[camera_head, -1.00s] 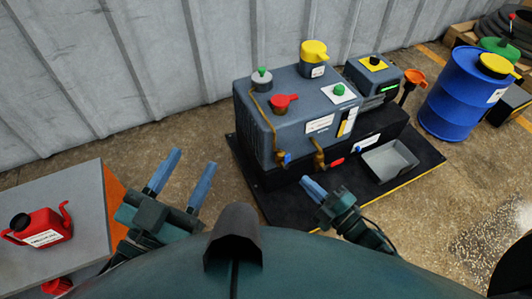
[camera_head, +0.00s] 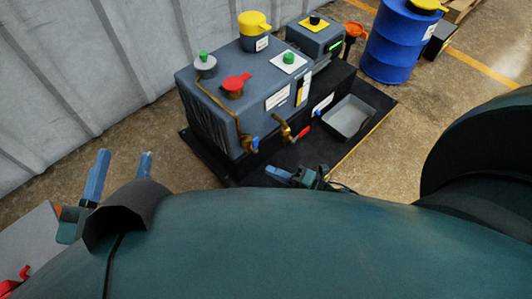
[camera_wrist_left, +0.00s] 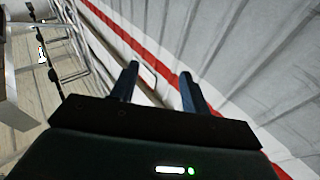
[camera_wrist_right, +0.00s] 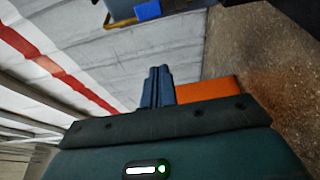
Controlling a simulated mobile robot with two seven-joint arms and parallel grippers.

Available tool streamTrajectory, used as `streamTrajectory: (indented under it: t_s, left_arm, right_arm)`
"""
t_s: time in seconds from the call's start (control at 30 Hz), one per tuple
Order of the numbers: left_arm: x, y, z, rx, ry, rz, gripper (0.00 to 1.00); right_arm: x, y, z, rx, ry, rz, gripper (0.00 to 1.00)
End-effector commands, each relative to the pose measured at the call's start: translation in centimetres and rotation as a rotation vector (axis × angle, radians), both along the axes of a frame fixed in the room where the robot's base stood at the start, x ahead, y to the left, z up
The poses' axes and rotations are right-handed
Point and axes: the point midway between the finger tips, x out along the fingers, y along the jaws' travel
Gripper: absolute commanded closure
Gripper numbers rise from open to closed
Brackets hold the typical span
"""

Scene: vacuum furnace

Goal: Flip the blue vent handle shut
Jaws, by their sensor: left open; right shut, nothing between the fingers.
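The blue vent handle (camera_head: 255,143) is a small blue lever on a brass valve low on the front of the grey pump unit (camera_head: 215,95). It points upward in the head view. My right gripper (camera_head: 276,173) is shut and empty, just in front of and below that valve, apart from it in the picture. Its closed fingers show in the right wrist view (camera_wrist_right: 158,85). My left gripper (camera_head: 122,160) is open and empty at the left, away from the unit; its spread fingers (camera_wrist_left: 158,85) also show in the left wrist view.
A second brass valve with a red handle (camera_head: 303,132) sits right of the blue one. A grey tray (camera_head: 345,133) lies on the black base. A blue drum (camera_head: 392,45) stands behind at right. A grey table (camera_head: 28,240) is at lower left.

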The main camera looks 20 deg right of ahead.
Motion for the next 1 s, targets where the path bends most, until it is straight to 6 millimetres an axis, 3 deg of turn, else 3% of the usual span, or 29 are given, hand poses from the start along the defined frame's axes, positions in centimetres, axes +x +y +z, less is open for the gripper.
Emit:
streamTrajectory:
  t_s: [0.23,0.47,0.7,1.0]
  left_arm:
    - [0.1,-0.1,-0.2,-0.019,-0.02,-0.012,0.53]
    - [0.9,0.1,2.0,-0.006,-0.176,-0.018,0.53]
    - [1.1,0.3,3.3,0.004,-0.269,-0.018,0.53]
    - [1.1,0.3,3.7,0.008,-0.292,-0.018,0.53]
  right_arm:
    - [3.6,3.0,-0.2,0.003,-0.004,0.001,1.0]
    - [7.4,6.1,-0.2,0.003,-0.003,0.001,1.0]
    - [8.3,2.8,-0.1,-0.001,-0.001,0.0,1.0]
    - [8.5,2.1,0.0,0.002,0.001,0.0,1.0]
